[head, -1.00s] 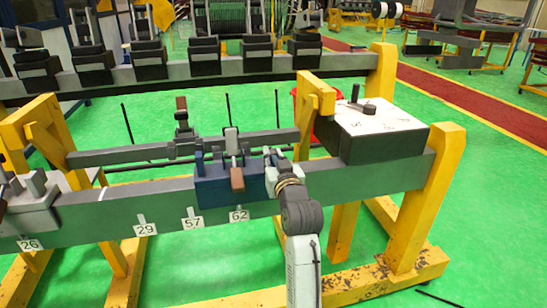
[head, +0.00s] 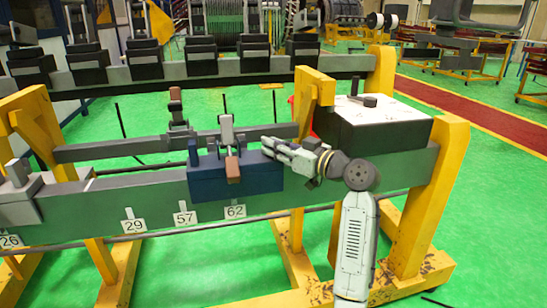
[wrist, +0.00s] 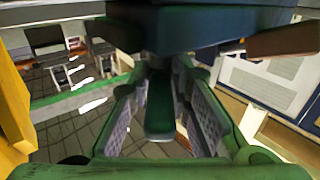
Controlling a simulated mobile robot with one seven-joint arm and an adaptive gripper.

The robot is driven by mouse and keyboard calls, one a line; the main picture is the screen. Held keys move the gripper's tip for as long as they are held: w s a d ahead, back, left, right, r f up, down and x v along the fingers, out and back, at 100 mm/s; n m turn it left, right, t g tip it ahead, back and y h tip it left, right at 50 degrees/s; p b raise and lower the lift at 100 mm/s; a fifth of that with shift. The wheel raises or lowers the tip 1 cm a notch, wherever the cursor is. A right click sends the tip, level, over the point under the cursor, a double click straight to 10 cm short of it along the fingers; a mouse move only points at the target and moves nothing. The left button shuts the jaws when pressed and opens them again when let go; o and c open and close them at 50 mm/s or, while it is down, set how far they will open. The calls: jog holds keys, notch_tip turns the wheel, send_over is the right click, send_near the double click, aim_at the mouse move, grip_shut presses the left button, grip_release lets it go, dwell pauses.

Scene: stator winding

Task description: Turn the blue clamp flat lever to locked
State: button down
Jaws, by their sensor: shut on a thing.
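The blue clamp (head: 250,179) sits on the grey beam above the 62 label. Its brown-ended handle (head: 233,170) hangs down over the front face. My gripper (head: 268,147) reaches in from the right, with its fingertips at the clamp's top right edge. In the wrist view the clamp's blue body (wrist: 215,27) fills the top, and the brown handle end (wrist: 285,41) shows at right. My two fingers (wrist: 160,105) are on either side of a dark flat piece (wrist: 159,112), which seems to be the flat lever. The contact itself is hidden in the head view.
A black block with a white top (head: 372,117) stands on the beam to the right. A yellow post (head: 310,100) rises behind my gripper. A second clamp with a brown-tipped lever (head: 177,118) is on the bar behind.

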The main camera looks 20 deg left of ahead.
jog(key=n+g, duration=0.2)
jog(key=g, duration=0.1)
jog(key=n+g+y+b, duration=0.1)
jog(key=g, duration=0.1)
jog(key=shift+w, duration=0.3)
jog(key=shift+w+n+g, duration=0.15)
jog(key=shift+n+g, duration=1.25)
jog(key=shift+g, duration=0.6)
jog(key=shift+f+g, duration=0.1)
jog(key=shift+g, duration=0.2)
jog(key=c, duration=1.6)
grip_release()
jog(key=shift+o, duration=0.2)
jog(key=v, duration=1.2)
jog(key=shift+r, duration=0.25)
